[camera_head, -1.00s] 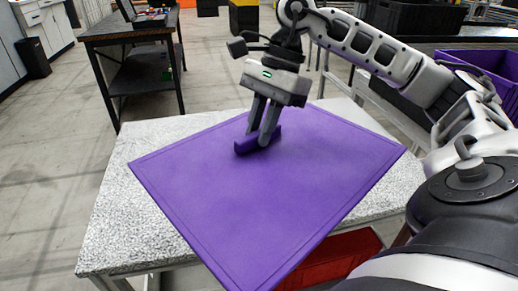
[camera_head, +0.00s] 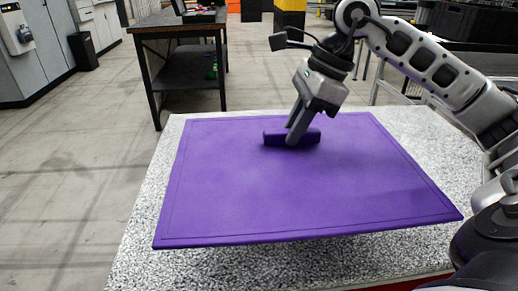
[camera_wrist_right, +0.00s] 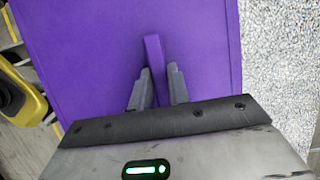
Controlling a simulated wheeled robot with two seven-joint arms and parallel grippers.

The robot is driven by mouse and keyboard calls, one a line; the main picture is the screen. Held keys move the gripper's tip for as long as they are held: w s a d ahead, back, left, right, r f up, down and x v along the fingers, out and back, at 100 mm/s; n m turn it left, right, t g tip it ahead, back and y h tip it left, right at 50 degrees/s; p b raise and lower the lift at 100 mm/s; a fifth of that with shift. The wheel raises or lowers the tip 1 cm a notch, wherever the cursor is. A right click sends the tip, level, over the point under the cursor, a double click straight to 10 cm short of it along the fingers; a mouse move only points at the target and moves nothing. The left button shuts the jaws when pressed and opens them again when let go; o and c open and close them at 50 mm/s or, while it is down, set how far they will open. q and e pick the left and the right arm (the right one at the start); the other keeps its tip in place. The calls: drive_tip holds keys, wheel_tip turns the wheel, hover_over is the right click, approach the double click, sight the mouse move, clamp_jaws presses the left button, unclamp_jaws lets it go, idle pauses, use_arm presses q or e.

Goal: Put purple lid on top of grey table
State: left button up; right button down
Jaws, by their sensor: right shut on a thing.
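The purple lid (camera_head: 300,195) is a large flat rectangular panel with a raised handle (camera_head: 275,138) near its far edge. My right gripper (camera_head: 294,138) is shut on that handle, and the right wrist view shows its fingers on both sides of the handle (camera_wrist_right: 154,62). The lid is over the grey speckled table (camera_head: 150,262). A shadow under its near edge suggests that edge is a little above the tabletop. The table also shows in the right wrist view (camera_wrist_right: 280,60). The lid hides most of the tabletop. My left gripper is not in view.
A dark workbench (camera_head: 180,32) with a laptop stands at the back left, apart from the grey table. Grey cabinets (camera_head: 35,50) line the far left. Bare tabletop shows right of the lid (camera_head: 440,150). A red thing shows at the bottom edge (camera_head: 400,284).

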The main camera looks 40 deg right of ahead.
sight(269, 130)
drive_tip(key=w+a, duration=0.1)
drive_tip(key=w+f, duration=0.1)
drive_tip(key=w+a, duration=0.1)
drive_tip(key=shift+w+a+f+p, duration=0.25)
drive_tip(key=shift+w+a+p, duration=0.05)
drive_tip(key=shift+a+p, duration=0.1)
drive_tip(key=w+f, duration=0.1)
drive_tip(key=f, duration=0.1)
drive_tip(key=w+a+f, duration=0.1)
drive_tip(key=f, duration=0.1)
drive_tip(key=w+a+f, duration=0.1)
drive_tip(key=f, duration=0.1)
drive_tip(key=shift+w+a, duration=0.15)
drive_tip(key=shift+w, duration=0.2)
drive_tip(key=f, duration=0.3)
drive_tip(key=shift+w+f, duration=0.2)
drive_tip(key=shift+f, duration=0.05)
drive_tip(key=shift+a, duration=0.1)
drive_tip(key=c, duration=1.7)
unclamp_jaws()
drive_tip(key=shift+f, duration=0.1)
drive_tip(key=shift+c, duration=0.2)
drive_tip(key=o, duration=0.4)
